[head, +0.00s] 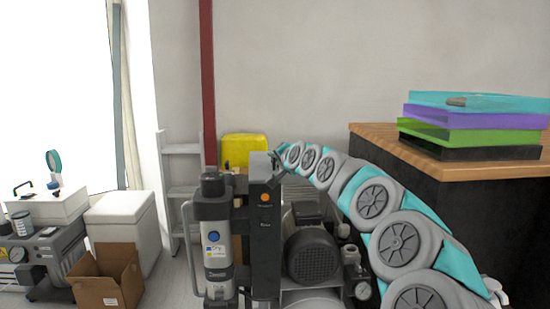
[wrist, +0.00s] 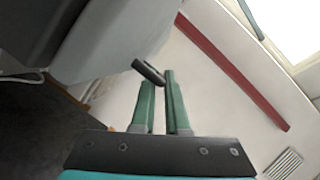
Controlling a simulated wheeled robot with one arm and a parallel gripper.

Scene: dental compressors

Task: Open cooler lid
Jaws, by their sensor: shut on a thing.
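A white chest with a flat top (head: 120,208), which looks like the cooler, stands on the floor at the left in the head view. Its top looks shut. My gripper (head: 279,153) is well to the right of it, small at the far end of my arm, beside the top of a dark grey compressor tower (head: 262,225). In the wrist view my gripper's green fingers (wrist: 162,88) are close together with a short dark bar (wrist: 149,72) at their tips. They are shut on this bar; what it belongs to is unclear. The chest is not recognisable in the wrist view.
An open cardboard box (head: 107,282) stands in front of the chest. Compressor equipment (head: 38,245) is at the far left. A yellow container (head: 244,149) is behind the tower. A wood-topped counter (head: 450,180) with stacked coloured trays (head: 470,128) fills the right.

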